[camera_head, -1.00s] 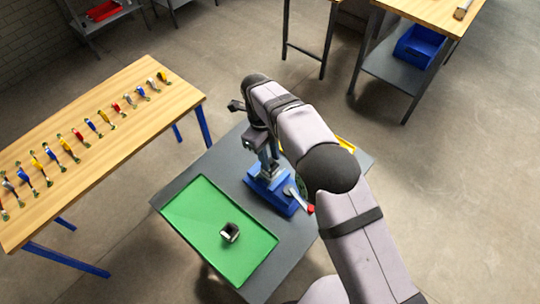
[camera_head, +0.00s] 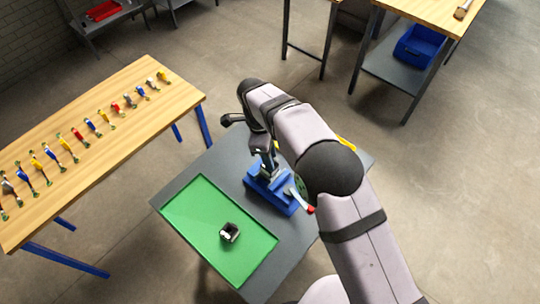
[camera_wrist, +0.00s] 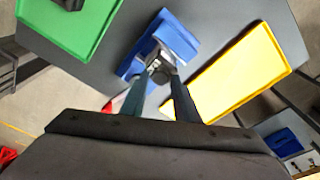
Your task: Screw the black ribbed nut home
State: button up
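A blue vise (camera_head: 272,190) stands on the grey table, with its red-tipped handle to the right. My gripper (camera_head: 266,168) points down over the vise; its tips are partly hidden in the head view. In the wrist view, its two fingers (camera_wrist: 160,70) close in on a small dark and grey piece, the nut (camera_wrist: 158,73), above the blue vise body (camera_wrist: 178,38). The fingertips appear to touch its sides. Its ribs and thread are too small to make out. How far it sits on its seat is hidden.
A green tray (camera_head: 190,212) holds a dark square block with an opening (camera_head: 230,233). A yellow tray (camera_wrist: 240,72) lies on the vise's other side. A wooden bench (camera_head: 120,75) with a row of coloured parts stands left.

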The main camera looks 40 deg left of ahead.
jog(key=n, duration=0.5)
jog(key=shift+t+y, duration=0.3)
jog(key=shift+n+b, duration=0.3)
jog(key=n, duration=0.4)
jog(key=shift+n+y, duration=0.4)
jog(key=shift+n, duration=0.4)
jog(key=n, duration=0.4)
jog(key=shift+y, duration=0.4)
jog(key=shift+n, duration=0.3)
